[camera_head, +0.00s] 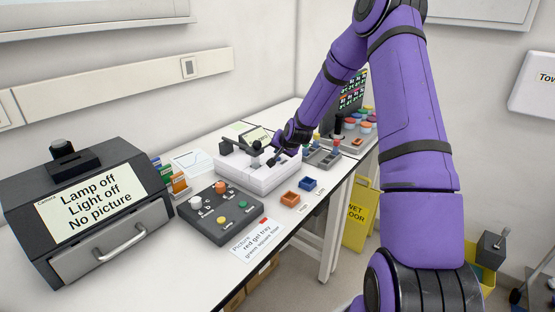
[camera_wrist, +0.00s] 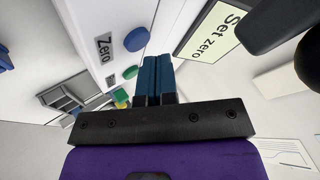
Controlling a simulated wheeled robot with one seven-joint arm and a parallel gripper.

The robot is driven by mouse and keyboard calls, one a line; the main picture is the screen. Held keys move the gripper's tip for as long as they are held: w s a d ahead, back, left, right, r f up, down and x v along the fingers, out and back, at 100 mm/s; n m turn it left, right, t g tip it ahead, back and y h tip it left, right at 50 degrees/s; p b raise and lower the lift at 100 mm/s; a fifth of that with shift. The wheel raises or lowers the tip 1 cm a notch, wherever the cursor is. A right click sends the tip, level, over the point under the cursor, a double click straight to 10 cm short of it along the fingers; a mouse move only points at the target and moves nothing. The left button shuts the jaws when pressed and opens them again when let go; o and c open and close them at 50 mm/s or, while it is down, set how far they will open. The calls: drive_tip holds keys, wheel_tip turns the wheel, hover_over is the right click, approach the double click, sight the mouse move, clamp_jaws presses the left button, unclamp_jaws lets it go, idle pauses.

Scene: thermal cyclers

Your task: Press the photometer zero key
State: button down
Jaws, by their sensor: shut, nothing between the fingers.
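The photometer (camera_head: 253,180) is a white bench instrument in the middle of the table. In the wrist view its display (camera_wrist: 213,32) reads "Set zero". A round blue key (camera_wrist: 137,39) sits beside a grey "Zero" label (camera_wrist: 104,47); a green key (camera_wrist: 130,72) lies lower down. My gripper (camera_wrist: 159,60) has its blue fingers together with nothing between them. The fingertips are close to the blue key, just right of and below it in this view; I cannot tell the gap in depth. In the head view my gripper (camera_head: 272,160) is over the photometer, and the keys are hard to make out.
A dark control box (camera_head: 228,228) with coloured buttons stands left of the photometer. The dark camera box (camera_head: 80,235) stands at far left. Orange (camera_head: 290,198) and blue (camera_head: 308,184) small trays lie in front. Racks with coloured caps (camera_head: 325,155) stand to the right.

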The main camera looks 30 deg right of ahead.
sight(279, 158)
drive_tip(key=shift+f, duration=0.25)
drive_tip(key=shift+f, duration=0.4)
idle(0.8)
drive_tip(key=shift+r, duration=0.8)
drive_tip(key=shift+r, duration=2.5)
